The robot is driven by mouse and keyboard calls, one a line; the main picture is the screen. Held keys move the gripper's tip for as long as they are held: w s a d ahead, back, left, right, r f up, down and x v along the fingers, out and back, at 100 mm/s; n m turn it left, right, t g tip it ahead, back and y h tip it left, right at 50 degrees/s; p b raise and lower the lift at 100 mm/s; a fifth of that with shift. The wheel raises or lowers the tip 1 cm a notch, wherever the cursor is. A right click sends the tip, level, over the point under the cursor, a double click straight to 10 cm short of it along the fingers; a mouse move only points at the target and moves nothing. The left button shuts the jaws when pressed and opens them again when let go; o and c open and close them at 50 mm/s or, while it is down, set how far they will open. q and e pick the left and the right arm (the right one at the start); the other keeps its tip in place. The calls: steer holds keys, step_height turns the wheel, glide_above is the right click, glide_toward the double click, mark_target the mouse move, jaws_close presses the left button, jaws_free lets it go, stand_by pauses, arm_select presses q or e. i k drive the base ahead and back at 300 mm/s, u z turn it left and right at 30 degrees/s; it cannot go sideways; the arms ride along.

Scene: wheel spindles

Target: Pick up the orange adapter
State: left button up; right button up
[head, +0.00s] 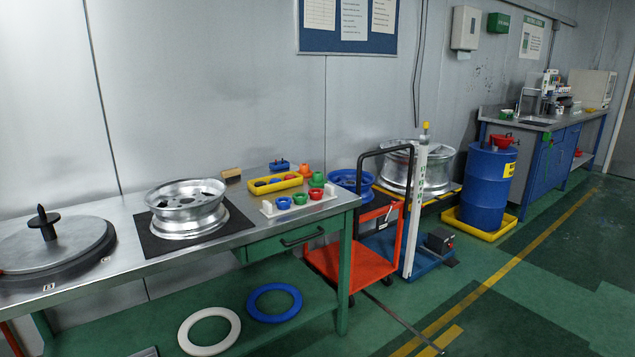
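The orange adapter (304,170) is a small cone-shaped piece. It stands near the back right of the steel workbench (110,215), behind a green adapter (317,180) that stands close to it. Its lower part is partly hidden by nearby pieces. Neither of my grippers shows in the head view.
A yellow tray (262,188) and a white rack (270,211) with blue and red cups are close by. A silver wheel rim (187,222) lies on a black mat (155,245). An orange cart (357,263) stands right of the bench.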

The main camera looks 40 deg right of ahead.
mark_target(304, 171)
steer(key=z, duration=2.45)
steer(key=i, duration=3.75)
steer(key=u, duration=3.3)
